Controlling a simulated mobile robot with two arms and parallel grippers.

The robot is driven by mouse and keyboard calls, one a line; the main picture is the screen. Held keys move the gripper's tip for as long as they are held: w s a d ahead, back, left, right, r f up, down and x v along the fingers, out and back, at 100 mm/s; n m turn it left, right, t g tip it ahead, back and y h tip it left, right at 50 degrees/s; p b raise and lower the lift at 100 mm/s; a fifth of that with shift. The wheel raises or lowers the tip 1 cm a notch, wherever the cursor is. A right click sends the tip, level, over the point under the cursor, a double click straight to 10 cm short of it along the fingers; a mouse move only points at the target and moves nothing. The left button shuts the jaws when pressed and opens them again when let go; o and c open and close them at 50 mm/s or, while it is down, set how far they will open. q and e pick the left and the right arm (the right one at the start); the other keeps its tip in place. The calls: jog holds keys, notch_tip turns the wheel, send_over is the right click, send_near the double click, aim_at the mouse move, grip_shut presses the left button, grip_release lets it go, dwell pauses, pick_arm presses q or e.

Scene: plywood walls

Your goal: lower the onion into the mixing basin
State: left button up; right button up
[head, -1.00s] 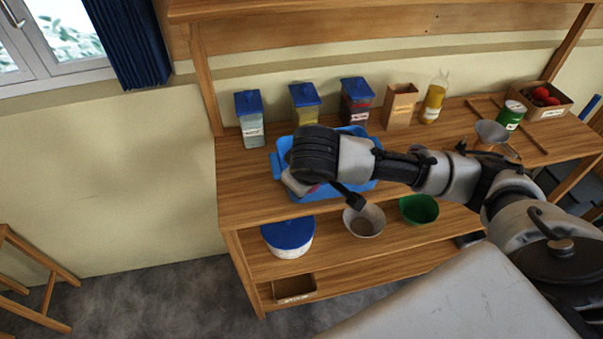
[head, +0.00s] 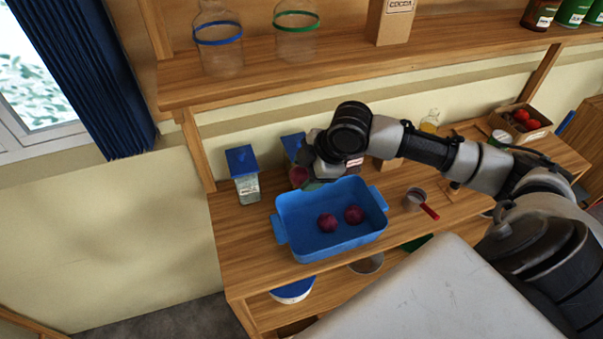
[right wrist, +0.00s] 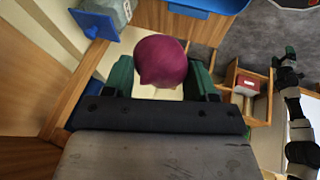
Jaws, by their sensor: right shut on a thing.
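A dark red-purple onion (head: 299,177) is held in my right gripper (head: 309,183), just behind the back left rim of the mixing basin. In the right wrist view the onion (right wrist: 161,61) sits between the two green fingers of my right gripper (right wrist: 163,76). The blue mixing basin (head: 332,243) stands on the wooden worktop, with two more onions (head: 327,222) (head: 354,214) on its floor. A blue edge of the basin (right wrist: 215,5) shows at the top of the right wrist view.
A blue-lidded canister (head: 243,175) stands left of the held onion, and another blue-lidded container (head: 293,146) is behind it. A red-handled pan (head: 415,198) lies right of the basin. An overhead shelf (head: 235,82) carries jars and a cocoa box (head: 392,21).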

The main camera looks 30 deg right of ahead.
jog(key=shift+w+d, duration=0.1)
jog(key=shift+s+f, duration=0.2)
jog(key=shift+f, duration=0.3)
notch_tip(320, 180, down, 4)
jog(key=shift+s+f+b, duration=0.1)
jog(key=shift+b, duration=0.55)
notch_tip(320, 180, down, 5)
jog(key=b, duration=0.5)
jog(key=shift+r, duration=0.2)
jog(key=shift+f, duration=0.1)
notch_tip(320, 180, down, 7)
jog(key=b, duration=0.2)
jog(key=shift+r+b, duration=0.2)
jog(key=shift+b, duration=0.2)
